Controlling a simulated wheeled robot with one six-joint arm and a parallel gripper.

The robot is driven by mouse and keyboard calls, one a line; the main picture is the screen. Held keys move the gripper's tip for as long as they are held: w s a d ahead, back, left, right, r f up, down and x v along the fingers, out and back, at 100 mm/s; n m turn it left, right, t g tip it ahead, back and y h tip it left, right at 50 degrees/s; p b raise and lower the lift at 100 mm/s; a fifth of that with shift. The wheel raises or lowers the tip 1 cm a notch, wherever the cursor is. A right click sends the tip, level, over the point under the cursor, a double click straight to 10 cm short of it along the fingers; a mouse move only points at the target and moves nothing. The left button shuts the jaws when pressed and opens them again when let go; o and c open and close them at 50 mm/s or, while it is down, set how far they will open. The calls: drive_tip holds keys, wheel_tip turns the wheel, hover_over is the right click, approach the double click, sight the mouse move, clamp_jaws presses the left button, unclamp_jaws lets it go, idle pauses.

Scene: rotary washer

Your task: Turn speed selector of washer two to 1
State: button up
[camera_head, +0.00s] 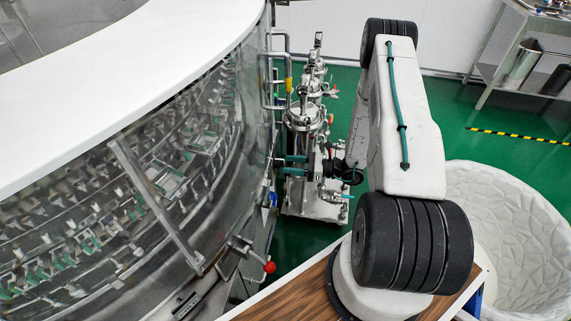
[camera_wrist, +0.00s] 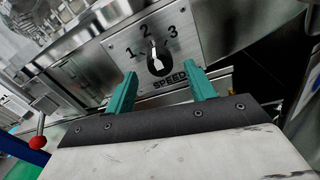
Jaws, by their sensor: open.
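The speed selector (camera_wrist: 158,62) is a black round knob with a white pointer on a metal plate (camera_wrist: 185,42) marked 1, 2, 3 and SPEED in the wrist view. Its pointer points up at about the 2. The washer (camera_head: 100,55) is the large round machine with a white top and clear side at the left in the head view. My gripper (camera_wrist: 162,78) has two teal fingers, open and empty, with the knob framed just beyond and between the tips. No contact shows. In the head view my gripper (camera_head: 293,166) is beside the washer's side; the knob cannot be made out there.
A red-ball lever (camera_head: 269,267) sticks out from the washer's lower side, left of my gripper in the wrist view (camera_wrist: 37,142). Steel pipework (camera_head: 305,115) stands behind my gripper. A white tub (camera_head: 525,245) and metal shelf (camera_head: 530,45) are at the right.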

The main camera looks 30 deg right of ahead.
drive_tip(key=shift+x, duration=1.2)
drive_tip(key=c, duration=1)
drive_tip(key=shift+n, duration=0.3)
drive_tip(key=shift+n+y, duration=0.3)
drive_tip(key=shift+n, duration=3.9)
